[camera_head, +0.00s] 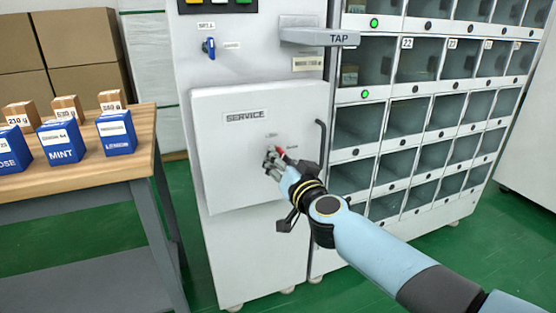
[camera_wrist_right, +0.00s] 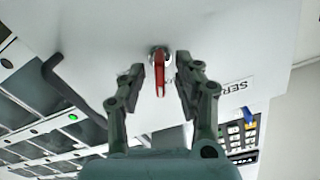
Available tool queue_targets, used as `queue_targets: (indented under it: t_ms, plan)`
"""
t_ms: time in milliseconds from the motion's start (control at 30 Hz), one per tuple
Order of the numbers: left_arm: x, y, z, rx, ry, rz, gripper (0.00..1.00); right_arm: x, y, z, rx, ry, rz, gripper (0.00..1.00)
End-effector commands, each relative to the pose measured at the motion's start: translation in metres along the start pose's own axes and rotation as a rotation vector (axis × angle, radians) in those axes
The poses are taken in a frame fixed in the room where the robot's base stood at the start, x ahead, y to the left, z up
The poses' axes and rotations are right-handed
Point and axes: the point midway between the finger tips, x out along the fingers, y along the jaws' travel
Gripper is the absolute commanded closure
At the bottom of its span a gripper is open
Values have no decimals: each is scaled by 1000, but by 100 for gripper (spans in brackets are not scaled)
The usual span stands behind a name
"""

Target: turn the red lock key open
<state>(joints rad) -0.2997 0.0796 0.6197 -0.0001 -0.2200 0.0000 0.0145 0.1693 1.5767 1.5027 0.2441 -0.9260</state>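The red lock key (camera_wrist_right: 160,76) sticks out of a round metal lock on the white service panel. In the head view a small bit of the red key (camera_head: 281,153) shows beside the fingers; the rest is hidden. My right gripper (camera_wrist_right: 167,72) is open, with its two fingers on either side of the key. My left gripper is in neither view.
The service panel (camera_head: 232,165) stands out from the white cabinet. A dark bent handle (camera_head: 321,140) is at its right edge, close to my right arm. A grey TAP arm (camera_head: 318,37) juts out above. Glass-fronted compartments (camera_head: 412,115) are at right. A wooden table (camera_head: 90,167) with blue boxes is at left.

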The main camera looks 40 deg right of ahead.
Motion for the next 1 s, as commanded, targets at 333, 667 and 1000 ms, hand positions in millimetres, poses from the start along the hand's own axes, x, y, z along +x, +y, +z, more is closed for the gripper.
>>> queue_targets:
  t_ms: [333,667,1000]
  plan:
    - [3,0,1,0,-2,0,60,16,0,0,-1,0,1,67]
    - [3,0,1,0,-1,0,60,15,0,0,0,0,0,96]
    - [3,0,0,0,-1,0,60,15,0,0,7,0,0,100]
